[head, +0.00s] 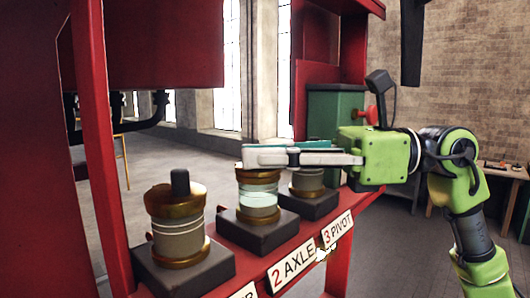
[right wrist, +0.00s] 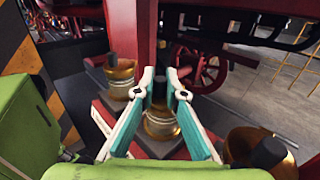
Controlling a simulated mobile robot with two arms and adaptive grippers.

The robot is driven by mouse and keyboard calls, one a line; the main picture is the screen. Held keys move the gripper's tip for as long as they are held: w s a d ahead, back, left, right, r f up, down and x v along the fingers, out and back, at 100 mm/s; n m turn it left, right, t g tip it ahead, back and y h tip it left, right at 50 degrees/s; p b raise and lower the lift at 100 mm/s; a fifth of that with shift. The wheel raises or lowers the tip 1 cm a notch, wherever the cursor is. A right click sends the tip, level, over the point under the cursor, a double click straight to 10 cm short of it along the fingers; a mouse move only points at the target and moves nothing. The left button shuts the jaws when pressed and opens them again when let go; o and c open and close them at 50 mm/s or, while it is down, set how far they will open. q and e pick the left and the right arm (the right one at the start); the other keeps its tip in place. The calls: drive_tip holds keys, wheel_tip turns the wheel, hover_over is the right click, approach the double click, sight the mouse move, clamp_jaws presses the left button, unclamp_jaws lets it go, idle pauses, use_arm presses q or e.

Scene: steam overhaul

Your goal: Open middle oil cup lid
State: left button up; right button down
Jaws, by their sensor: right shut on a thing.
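The middle oil cup (head: 259,197) is a glass and brass cup on a dark block, above the label 2 AXLE (head: 291,266). My right gripper (head: 262,156) comes in from the right, level, with its fingers at the top of this cup. In the right wrist view, my right gripper (right wrist: 160,80) has its fingertips shut on the dark lid knob (right wrist: 160,92) of the middle cup (right wrist: 161,122). In the head view the fingers hide the knob. The cup stands upright; I cannot tell whether its lid has turned or lifted. My left gripper is not in view.
A similar cup (head: 180,228) with a dark knob stands at the left front. Another cup (head: 308,184) stands behind the middle one, by the label 3 PIVOT (head: 337,229). A red post (head: 98,150) rises at the left. A green box (head: 335,115) stands behind the gripper.

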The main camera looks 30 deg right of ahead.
drive_tip(key=p, duration=0.1)
drive_tip(key=r+m+g+h+p, duration=0.1)
drive_tip(key=p, duration=0.1)
drive_tip(key=shift+w+r+m, duration=0.25)
drive_tip(key=shift+r+m, duration=0.05)
drive_tip(key=shift+w+a+r+m+g+h+p, duration=0.2)
drive_tip(key=shift+m+g+h+p, duration=0.1)
drive_tip(key=shift+h+p, duration=0.15)
drive_tip(key=shift+w+a+r+m+g+h+p, duration=0.1)
drive_tip(key=shift+w+m+g+h+p, duration=0.05)
drive_tip(key=shift+m+g+h+p, duration=0.25)
drive_tip(key=m+g, duration=0.1)
drive_tip(key=w+m+g+h, duration=0.1)
drive_tip(key=w+g+h, duration=0.1)
drive_tip(key=shift+w+a+r+m+h, duration=0.15)
drive_tip(key=shift+a+r+m+h, duration=0.1)
drive_tip(key=shift+a+r+m, duration=0.15)
drive_tip(key=shift+w+a+f+m+g+h, duration=0.2)
drive_tip(key=shift+w+m+g+h, duration=0.4)
drive_tip(key=shift+g, duration=0.55)
drive_tip(key=shift+w+a+f+m+g+h, duration=0.15)
drive_tip(key=shift+w+m+g+h, duration=0.4)
drive_tip(key=shift+g, duration=0.6)
drive_tip(key=shift+w+m, duration=0.1)
drive_tip(key=shift+m, duration=0.15)
drive_tip(key=c, duration=2.1)
unclamp_jaws()
